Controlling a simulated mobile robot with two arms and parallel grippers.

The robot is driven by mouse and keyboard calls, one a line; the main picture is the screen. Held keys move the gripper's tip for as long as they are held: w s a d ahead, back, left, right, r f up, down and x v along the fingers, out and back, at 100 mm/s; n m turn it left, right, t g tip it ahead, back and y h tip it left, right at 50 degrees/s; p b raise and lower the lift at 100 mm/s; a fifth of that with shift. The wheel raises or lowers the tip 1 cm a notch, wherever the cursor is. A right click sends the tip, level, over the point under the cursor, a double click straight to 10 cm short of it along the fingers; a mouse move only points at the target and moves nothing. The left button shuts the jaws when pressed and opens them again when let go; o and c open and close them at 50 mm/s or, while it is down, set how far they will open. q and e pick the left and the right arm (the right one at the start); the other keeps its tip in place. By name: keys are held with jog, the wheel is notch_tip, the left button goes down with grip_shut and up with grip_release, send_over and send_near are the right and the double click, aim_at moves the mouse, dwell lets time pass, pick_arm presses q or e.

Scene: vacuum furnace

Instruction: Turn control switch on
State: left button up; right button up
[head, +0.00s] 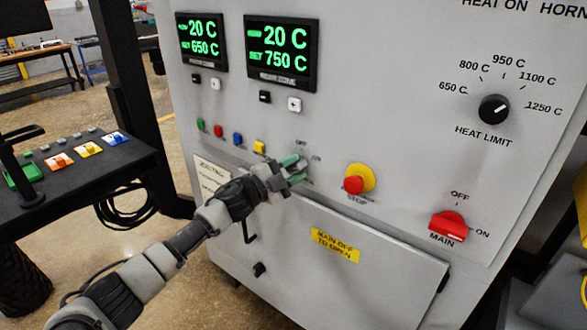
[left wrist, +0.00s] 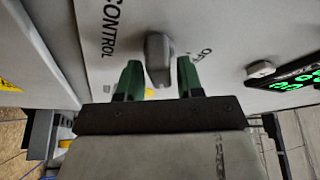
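The control switch (left wrist: 159,58) is a grey knob in the left wrist view, with the labels CONTROL and OFF printed beside it. My left gripper (left wrist: 159,80) is open, with one green finger on each side of the knob; I cannot tell whether they touch it. In the head view my left gripper (head: 294,170) reaches the panel left of the stop button, and it hides the knob there. My right gripper is not in view.
The furnace panel carries a red stop button (head: 354,184) on yellow, a red main switch (head: 447,226), a black heat limit knob (head: 494,109) and two displays (head: 281,52) above. Small coloured buttons (head: 237,138) sit left of my gripper. A black console (head: 75,160) stands at left.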

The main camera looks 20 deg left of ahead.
pick_arm(q)
jog(key=shift+o, duration=0.6)
jog(key=b+v, duration=0.3)
jog(key=v, duration=0.7)
jog(key=shift+s+a, duration=0.25)
jog(key=shift+s, duration=0.05)
jog(key=shift+f, duration=0.1)
